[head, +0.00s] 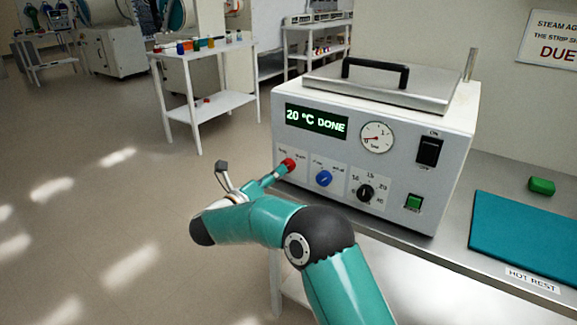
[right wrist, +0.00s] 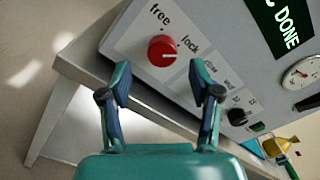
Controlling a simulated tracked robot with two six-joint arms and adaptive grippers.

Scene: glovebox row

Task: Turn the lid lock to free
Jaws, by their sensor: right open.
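The lid lock is a round red knob (head: 289,164) low on the left of the white machine's front panel. In the right wrist view the red knob (right wrist: 162,50) sits between the words "free" and "lock"; a pale mark shows on its face, but I cannot tell for sure which word it points to. My right gripper (right wrist: 158,82) is open and empty, its two fingers spread either side of the knob's line and apart from it. In the head view the right gripper (head: 272,178) is just left of and below the knob. My left gripper is not in view.
The machine (head: 400,140) has a blue knob (head: 323,178), a black dial (head: 365,193), a green button (head: 413,202), a display reading "20 °C DONE" and a closed lid with a black handle (head: 374,70). A teal mat (head: 525,235) lies at right. Open floor lies left.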

